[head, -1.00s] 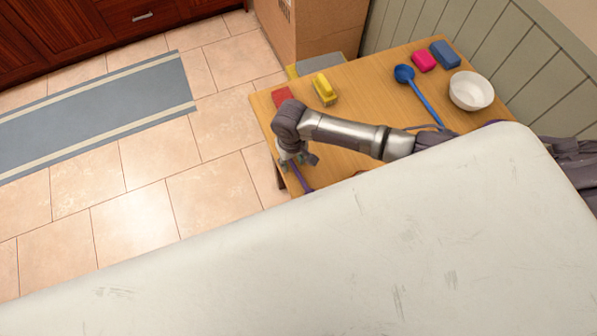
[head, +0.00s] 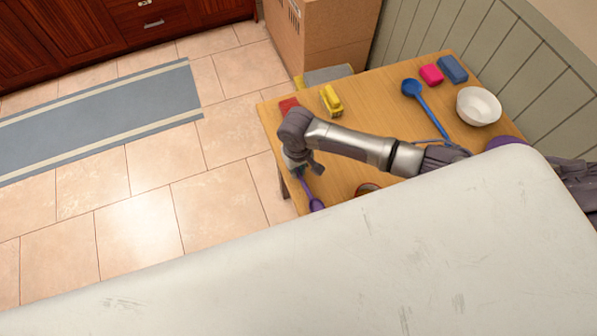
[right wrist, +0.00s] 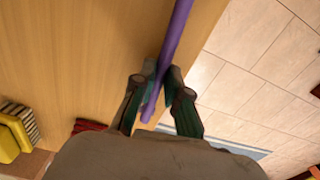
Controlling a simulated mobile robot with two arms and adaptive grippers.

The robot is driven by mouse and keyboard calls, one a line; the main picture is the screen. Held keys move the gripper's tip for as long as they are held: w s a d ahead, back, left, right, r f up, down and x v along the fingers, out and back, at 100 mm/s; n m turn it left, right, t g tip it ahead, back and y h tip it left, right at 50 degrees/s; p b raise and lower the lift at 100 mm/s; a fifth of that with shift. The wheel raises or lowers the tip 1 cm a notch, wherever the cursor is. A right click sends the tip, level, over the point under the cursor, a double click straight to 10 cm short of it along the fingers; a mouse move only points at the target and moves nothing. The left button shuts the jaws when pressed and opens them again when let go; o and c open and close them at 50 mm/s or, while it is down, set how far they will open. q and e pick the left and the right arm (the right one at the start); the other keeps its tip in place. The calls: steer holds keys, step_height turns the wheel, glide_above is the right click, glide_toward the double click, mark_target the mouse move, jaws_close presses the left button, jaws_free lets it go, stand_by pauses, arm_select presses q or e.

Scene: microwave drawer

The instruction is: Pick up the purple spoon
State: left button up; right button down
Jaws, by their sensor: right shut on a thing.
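The purple spoon (head: 316,204) shows at the left edge of the wooden table, below my right gripper (head: 303,165). In the right wrist view, the spoon's purple handle (right wrist: 176,35) runs between the two fingers of my right gripper (right wrist: 160,85). The gripper is shut on the handle near its end. The other end of the spoon runs out of that view at the top, and whether the spoon touches the table is hard to tell. My left gripper is not in view.
The wooden table (head: 365,115) holds a blue spoon (head: 425,100), white bowl (head: 478,106), pink block (head: 431,74), blue block (head: 452,69), yellow block (head: 331,99) and red block (head: 288,105). A cardboard box (head: 325,30) stands behind. Tiled floor is open at left.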

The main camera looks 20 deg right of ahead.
step_height(320, 180, up, 3)
steer(key=shift+r, duration=0.1)
steer(key=s+d+r+b, duration=0.1)
steer(key=s+d+r, duration=0.4)
steer(key=s, duration=0.5)
steer(key=shift+s+d+r, duration=0.2)
steer(key=shift+r, duration=0.65)
